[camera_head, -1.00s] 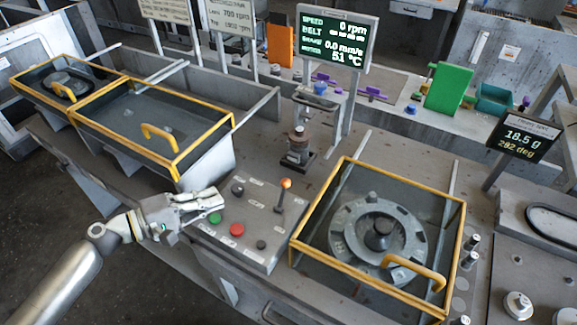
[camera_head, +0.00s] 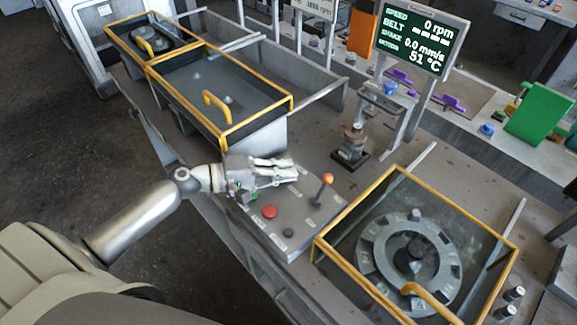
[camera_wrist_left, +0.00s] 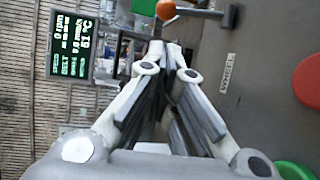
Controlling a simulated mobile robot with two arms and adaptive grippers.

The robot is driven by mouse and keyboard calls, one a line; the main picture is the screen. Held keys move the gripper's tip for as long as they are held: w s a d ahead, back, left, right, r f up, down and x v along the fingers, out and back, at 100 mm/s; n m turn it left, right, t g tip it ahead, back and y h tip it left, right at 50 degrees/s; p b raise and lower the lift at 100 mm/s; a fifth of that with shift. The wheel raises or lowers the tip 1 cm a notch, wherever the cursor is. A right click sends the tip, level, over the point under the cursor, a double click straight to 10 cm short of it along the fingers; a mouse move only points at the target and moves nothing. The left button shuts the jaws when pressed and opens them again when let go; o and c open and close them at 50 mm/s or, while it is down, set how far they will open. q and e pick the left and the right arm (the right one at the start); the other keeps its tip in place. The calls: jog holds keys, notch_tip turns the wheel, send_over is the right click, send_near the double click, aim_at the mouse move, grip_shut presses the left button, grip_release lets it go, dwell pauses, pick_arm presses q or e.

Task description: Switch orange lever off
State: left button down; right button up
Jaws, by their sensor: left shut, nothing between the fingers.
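The orange lever (camera_head: 324,184) is a dark stalk with an orange ball on top, standing on the grey control panel (camera_head: 287,236) in the head view. In the left wrist view the orange ball (camera_wrist_left: 166,9) is at the top, just beyond the fingertips. My left gripper (camera_head: 295,171) is shut and empty, over the panel's far left part and to the left of the lever, apart from it. It also shows in the left wrist view (camera_wrist_left: 172,48). My right gripper is not in view.
A red button (camera_head: 269,211) and a partly hidden green button (camera_head: 254,197) sit on the panel. A yellow-framed guard (camera_head: 318,241) over a round rotor stands right of it. The display (camera_head: 424,40) reads 0 rpm. Another yellow-framed cover (camera_head: 258,121) is behind the gripper.

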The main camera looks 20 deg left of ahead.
aim_at(322, 189)
pick_arm(q)
jog(key=p+x, duration=0.2)
jog(key=x, duration=0.5)
jog(key=shift+w+d+r+p, duration=0.1)
jog(key=shift+w+d+p, duration=0.1)
jog(key=shift+p, duration=0.2)
jog(key=shift+w+d, duration=0.15)
jog(key=shift+d, duration=0.05)
